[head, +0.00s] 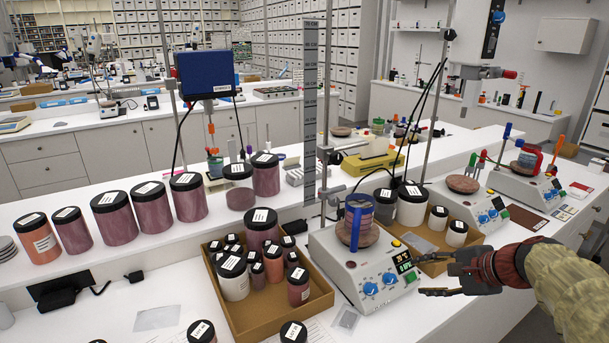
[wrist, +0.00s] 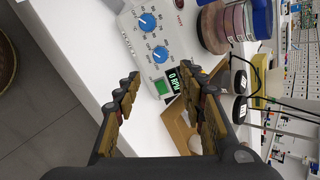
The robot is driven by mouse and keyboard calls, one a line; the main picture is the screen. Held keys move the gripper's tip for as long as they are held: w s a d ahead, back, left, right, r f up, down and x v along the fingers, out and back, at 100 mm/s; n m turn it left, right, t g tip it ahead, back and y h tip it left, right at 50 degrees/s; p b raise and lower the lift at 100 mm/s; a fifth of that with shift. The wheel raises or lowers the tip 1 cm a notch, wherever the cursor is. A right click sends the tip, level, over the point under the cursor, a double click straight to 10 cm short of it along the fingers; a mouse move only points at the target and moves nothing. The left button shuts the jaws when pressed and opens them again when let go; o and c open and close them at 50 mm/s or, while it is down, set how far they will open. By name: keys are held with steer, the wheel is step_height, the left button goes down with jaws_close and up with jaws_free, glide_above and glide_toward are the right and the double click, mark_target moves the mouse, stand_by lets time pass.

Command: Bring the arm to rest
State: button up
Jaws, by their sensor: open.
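My gripper (head: 447,276) is open and empty in the head view, at the right, just right of the front corner of a stirrer hot plate (head: 365,268). My arm comes in from the right edge in a tan sleeve. In the wrist view my gripper (wrist: 168,98) has its two fingers spread apart with nothing between them. The hot plate (wrist: 145,62) with its blue knobs lies beyond the fingertips there.
A cardboard tray of jars (head: 262,333) stands left of the hot plate. Another cardboard tray (head: 433,266) with jars is behind my gripper. More stirrers (head: 484,205) stand farther right. Large jars (head: 113,216) line the raised shelf. Open floor (wrist: 40,120) shows beside the bench in the wrist view.

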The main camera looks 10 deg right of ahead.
steer(key=s+a+f+n+g+h, duration=0.1)
steer(key=s+a+f+n+g, duration=0.1)
steer(key=s+a+n, duration=0.3)
steer(key=s+a+f+n+g+h, duration=0.1)
steer(key=s+f+n+g, duration=0.15)
steer(key=s, duration=0.45)
steer(key=s+a+r+n+p, duration=0.1)
steer(key=s+a+r+n, duration=0.2)
steer(key=a+n, duration=0.2)
steer(key=s+a+r+n+t+h+p, duration=0.1)
steer(key=s+a+r+n, duration=0.2)
steer(key=a, duration=0.5)
steer(key=shift+s+a+n, duration=0.15)
steer(key=shift+s+n, duration=0.65)
steer(key=shift+n, duration=0.45)
steer(key=shift+t, duration=0.25)
